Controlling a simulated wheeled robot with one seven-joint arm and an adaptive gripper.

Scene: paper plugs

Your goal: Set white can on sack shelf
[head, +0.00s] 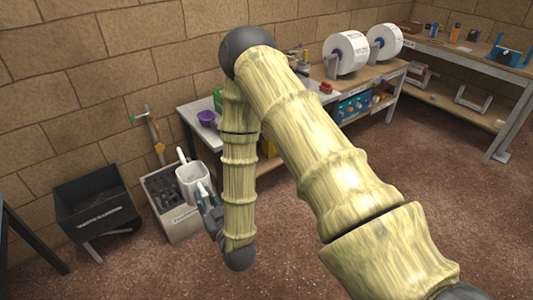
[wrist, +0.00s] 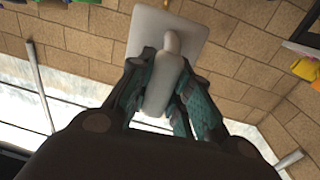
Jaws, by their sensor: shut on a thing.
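The white can (head: 191,183) is held up in front of a grey crate, beside my bent arm. In the wrist view the white can (wrist: 165,28) shows a flat pale face and a rounded handle. My gripper (head: 206,196) is shut on this handle; its two teal-padded fingers close on either side of it in the wrist view (wrist: 162,95). No shelf's label is readable, so I cannot tell which is the sack shelf. My arm hides part of the workbench.
A dark bin (head: 97,212) stands left of the grey crate (head: 176,222). The workbench (head: 190,112) along the wall carries two large white rolls. A right-hand bench has a lower shelf (head: 455,103) holding metal frames. Open floor lies in front of the benches.

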